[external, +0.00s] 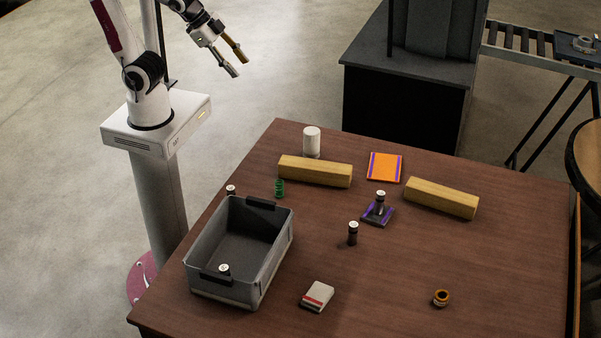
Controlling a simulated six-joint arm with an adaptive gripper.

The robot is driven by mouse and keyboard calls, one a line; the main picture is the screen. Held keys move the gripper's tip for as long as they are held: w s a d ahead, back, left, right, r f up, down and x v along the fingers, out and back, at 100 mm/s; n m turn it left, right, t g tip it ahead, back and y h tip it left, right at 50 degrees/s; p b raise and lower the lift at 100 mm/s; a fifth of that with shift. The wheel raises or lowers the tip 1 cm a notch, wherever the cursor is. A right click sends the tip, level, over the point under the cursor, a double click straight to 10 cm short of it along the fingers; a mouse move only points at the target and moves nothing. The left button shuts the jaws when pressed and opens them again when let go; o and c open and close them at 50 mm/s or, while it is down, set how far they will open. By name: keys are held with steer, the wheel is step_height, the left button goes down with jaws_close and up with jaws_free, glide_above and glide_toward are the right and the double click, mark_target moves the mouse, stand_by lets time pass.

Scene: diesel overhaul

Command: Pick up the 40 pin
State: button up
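Several dark pins with pale round tops are in view, and their markings are too small to read, so I cannot tell which is the 40 pin. One pin (352,234) stands upright on the open table. Another pin (380,199) stands on a small purple-and-grey pad (375,217). A third pin (231,190) shows behind the grey bin, its lower part hidden. One more pin (224,270) shows its top inside the bin, near the front wall. My gripper (241,67) is open and empty, raised beyond the table's far left edge, apart from all pins.
The grey bin (268,262) stands at the table's left. Two wooden blocks (315,171) (440,198), a white cylinder (312,142), a green spring-like part (279,188), an orange-purple booklet (385,167), a small box (317,296) and a brass ring (441,298) lie around.

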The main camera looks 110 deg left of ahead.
steer(key=w+a+f+m+t, duration=0.1)
steer(key=w+a+f+m, duration=0.2)
steer(key=w+f, duration=0.35)
steer(key=w+a+f+m+t, duration=0.1)
steer(key=w+a+f+m, duration=0.2)
steer(key=w, duration=0.6)
steer(key=m+g+h, duration=0.6)
steer(key=m+h, duration=0.2)
steer(key=h, duration=0.7)
glide_toward(231, 187)
steer(key=shift+w+d+f, duration=0.25)
steer(key=shift+d+f, duration=0.2)
steer(key=shift+d, duration=0.1)
steer(key=shift+w+d+f, duration=0.25)
steer(key=shift+d+f, duration=0.25)
steer(key=shift+s+d+m+h, duration=0.2)
steer(key=shift+s+m+h, duration=0.1)
steer(key=shift+s+h, duration=0.1)
steer(key=shift+w+d, duration=0.1)
steer(key=shift+x, duration=1.15)
